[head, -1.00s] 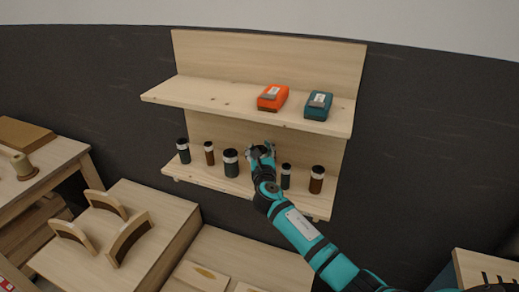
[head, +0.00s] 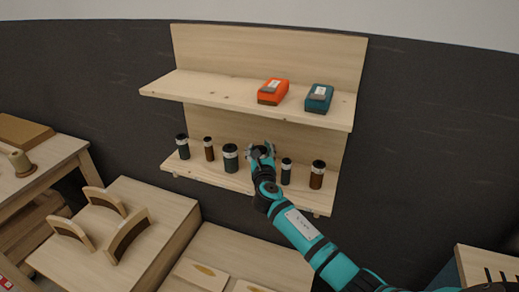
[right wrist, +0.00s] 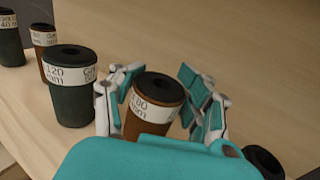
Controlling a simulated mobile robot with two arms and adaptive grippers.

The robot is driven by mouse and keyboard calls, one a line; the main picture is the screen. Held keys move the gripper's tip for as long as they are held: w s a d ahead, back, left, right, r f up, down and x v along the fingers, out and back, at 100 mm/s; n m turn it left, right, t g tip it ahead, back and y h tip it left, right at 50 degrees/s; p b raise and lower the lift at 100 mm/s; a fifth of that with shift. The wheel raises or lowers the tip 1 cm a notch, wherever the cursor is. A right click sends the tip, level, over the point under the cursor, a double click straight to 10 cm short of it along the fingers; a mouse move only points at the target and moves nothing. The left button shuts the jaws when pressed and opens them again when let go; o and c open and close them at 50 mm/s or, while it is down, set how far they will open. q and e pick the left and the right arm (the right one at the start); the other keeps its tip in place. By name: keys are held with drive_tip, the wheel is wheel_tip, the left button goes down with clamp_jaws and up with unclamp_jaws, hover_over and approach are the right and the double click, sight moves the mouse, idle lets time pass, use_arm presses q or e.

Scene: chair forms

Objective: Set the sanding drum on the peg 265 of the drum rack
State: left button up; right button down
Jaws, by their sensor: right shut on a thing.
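My right gripper (head: 262,152) is at the lower shelf, in the row of sanding drums. In the right wrist view its fingers are shut on a brown sanding drum (right wrist: 155,100) with a white label and a dark hole in its top. The label is only partly readable. The drum stands upright, and I cannot tell whether it still touches the shelf. In the head view the gripper hides most of it. I cannot make out the drum rack or a peg marked 265. My left gripper is not in view.
Close beside the gripper stand a dark green drum labelled 120 (right wrist: 70,85) and a dark drum (head: 286,171); a brown drum (head: 317,174) is further right. The upper shelf (head: 220,93) overhangs them, with an orange sander (head: 274,91) and a teal sander (head: 318,98).

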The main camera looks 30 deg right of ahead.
drive_tip(key=shift+f, duration=0.3)
drive_tip(key=shift+c, duration=2.4)
unclamp_jaws()
drive_tip(key=shift+s+a, duration=0.1)
drive_tip(key=shift+s, duration=0.05)
drive_tip(key=v, duration=1.1)
drive_tip(key=shift+s, duration=0.3)
drive_tip(key=shift+a+f, duration=0.1)
